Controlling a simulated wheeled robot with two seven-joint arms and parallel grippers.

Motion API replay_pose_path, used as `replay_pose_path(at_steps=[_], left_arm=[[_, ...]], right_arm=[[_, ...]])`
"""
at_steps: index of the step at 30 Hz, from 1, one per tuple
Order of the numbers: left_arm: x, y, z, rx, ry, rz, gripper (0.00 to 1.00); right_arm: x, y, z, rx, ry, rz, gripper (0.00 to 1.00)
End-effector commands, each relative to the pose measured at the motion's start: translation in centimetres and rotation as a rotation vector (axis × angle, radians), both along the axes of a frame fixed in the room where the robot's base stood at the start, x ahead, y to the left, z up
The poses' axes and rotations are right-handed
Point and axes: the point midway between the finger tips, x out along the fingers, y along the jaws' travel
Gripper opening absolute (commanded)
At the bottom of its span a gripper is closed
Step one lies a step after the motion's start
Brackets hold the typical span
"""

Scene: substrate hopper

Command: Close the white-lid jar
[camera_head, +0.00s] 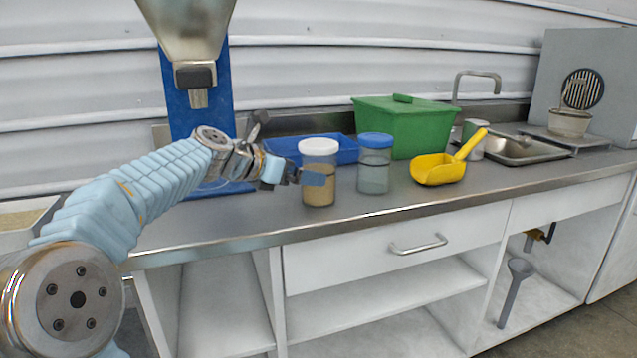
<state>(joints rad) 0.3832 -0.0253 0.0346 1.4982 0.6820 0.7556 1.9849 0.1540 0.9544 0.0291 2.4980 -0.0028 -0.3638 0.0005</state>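The white-lid jar (320,189) stands upright near the counter's front edge, with brownish contents. Its white lid (319,147) sits level on top; I cannot tell if it is fully tightened. My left gripper (297,174) is at the jar's left side, below the lid, touching or very close to it. A blue-grey patch on the jar's front may be a label or a finger. I cannot tell whether the fingers are open or shut. My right gripper is out of view.
A blue-lid jar (374,177) stands just right. A yellow scoop (440,170), green bin (411,128) and blue tray (346,151) are near. A hopper (189,28) on a blue stand (226,92) rises at left. The counter front (250,218) is clear.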

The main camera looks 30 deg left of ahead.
Motion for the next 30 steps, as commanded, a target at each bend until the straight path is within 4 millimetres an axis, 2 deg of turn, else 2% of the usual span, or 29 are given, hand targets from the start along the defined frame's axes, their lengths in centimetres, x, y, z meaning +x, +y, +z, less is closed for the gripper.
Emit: replay_pose_path(at_steps=[4, 16, 24, 30], left_arm=[[1.2, -0.4, -0.5, 0.000, 0.000, 0.000, 1.00], [1.7, -0.5, -0.8, 0.001, 0.000, 0.000, 1.00], [5.1, -1.3, -2.5, 0.001, 0.001, -0.001, 1.00], [6.0, -1.5, -2.8, 0.001, 0.000, 0.000, 1.00]], right_arm=[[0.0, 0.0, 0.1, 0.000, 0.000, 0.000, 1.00], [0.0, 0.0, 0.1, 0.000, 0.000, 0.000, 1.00], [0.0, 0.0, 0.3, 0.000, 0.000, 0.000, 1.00], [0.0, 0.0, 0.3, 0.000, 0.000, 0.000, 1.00]])
